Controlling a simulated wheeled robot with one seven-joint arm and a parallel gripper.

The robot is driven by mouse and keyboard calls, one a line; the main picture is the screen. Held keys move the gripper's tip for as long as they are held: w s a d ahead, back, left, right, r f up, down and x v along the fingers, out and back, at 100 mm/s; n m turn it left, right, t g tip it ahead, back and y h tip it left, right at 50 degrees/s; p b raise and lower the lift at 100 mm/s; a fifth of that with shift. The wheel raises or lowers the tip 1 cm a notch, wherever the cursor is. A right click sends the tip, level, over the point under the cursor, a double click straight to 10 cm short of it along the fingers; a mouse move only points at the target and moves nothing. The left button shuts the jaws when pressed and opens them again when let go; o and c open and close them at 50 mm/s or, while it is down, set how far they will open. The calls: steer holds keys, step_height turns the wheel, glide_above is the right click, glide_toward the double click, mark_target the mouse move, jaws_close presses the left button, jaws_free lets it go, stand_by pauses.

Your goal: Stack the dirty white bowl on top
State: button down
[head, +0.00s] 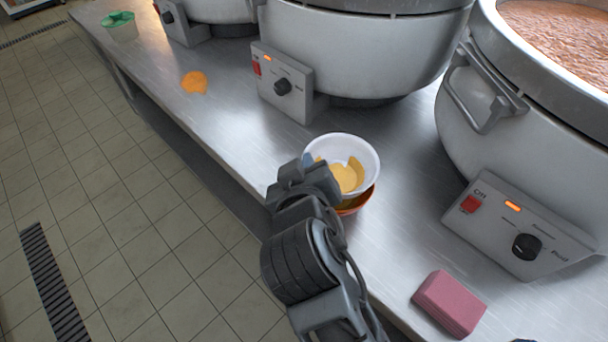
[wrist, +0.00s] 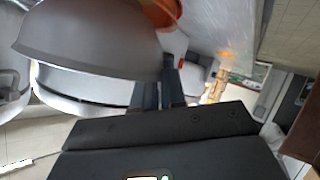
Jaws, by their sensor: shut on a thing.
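The white bowl (head: 342,143) has yellow food stuck inside it. My gripper (head: 309,162) is shut on its left rim in the head view. The bowl is roughly level, directly over an orange bowl (head: 356,204), which shows only as a strip below it. In the wrist view the white bowl (wrist: 90,40) is a large shaded grey shape beside my gripper (wrist: 173,88). Part of the orange bowl (wrist: 162,12) shows past it at the top. I cannot tell whether the two bowls touch.
Large stockpots (head: 365,50) with control boxes line the back of the steel counter (head: 235,125). A pink sponge-like block (head: 450,303) lies at the front right. An orange spill (head: 194,82) and a container with green contents (head: 120,25) are farther left. The counter's front edge is close.

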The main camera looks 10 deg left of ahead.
steer(key=shift+f, duration=1.55)
steer(key=c, duration=1.2)
jaws_free()
steer(key=v, duration=1.2)
steer(key=shift+b, duration=0.35)
